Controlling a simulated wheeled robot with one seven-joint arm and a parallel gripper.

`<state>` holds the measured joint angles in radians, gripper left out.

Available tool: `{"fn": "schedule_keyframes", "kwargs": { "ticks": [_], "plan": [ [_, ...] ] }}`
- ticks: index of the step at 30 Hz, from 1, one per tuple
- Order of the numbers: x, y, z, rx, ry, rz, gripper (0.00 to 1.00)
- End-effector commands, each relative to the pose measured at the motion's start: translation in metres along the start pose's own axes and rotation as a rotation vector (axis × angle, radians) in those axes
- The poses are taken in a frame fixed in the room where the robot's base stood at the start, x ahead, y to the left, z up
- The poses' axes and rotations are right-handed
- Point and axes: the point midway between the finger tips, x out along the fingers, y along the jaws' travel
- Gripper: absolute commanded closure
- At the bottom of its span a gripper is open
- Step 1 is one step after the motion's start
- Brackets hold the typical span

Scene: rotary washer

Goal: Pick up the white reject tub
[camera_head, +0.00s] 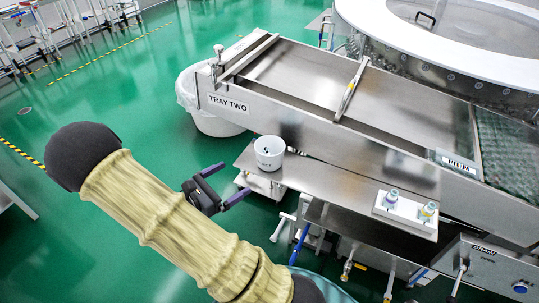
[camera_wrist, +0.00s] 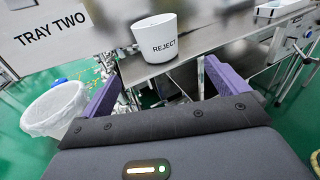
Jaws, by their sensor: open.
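The white reject tub (camera_head: 269,153) stands upright on the left end of a steel shelf (camera_head: 330,183), below the tray labelled TRAY TWO. In the wrist view the tub (camera_wrist: 154,38) shows its REJECT lettering and sits ahead of my fingers, a little left of the middle between them. My gripper (camera_head: 226,182) is open and empty, to the left of the tub and apart from it. Its purple fingers are spread wide in the wrist view (camera_wrist: 158,88). The tub's inside shows only partly.
A white holder (camera_head: 405,211) with two small vials stands on the shelf's right part. The steel TRAY TWO wall (camera_head: 300,117) rises behind the tub. A lined white bin (camera_head: 212,122) stands on the floor at left. Green floor left of the shelf is open.

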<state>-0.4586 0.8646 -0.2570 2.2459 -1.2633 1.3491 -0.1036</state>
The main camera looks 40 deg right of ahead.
Motion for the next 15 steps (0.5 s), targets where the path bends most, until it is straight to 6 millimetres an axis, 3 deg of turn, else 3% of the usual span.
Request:
{"fn": "schedule_keyframes", "kwargs": {
  "ticks": [9,15],
  "plan": [
    [0.058,-0.001,0.002,-0.001,-0.001,-0.006,0.01],
    [0.084,-0.001,0.001,0.0,0.0,-0.003,0.01]
  ]
}}
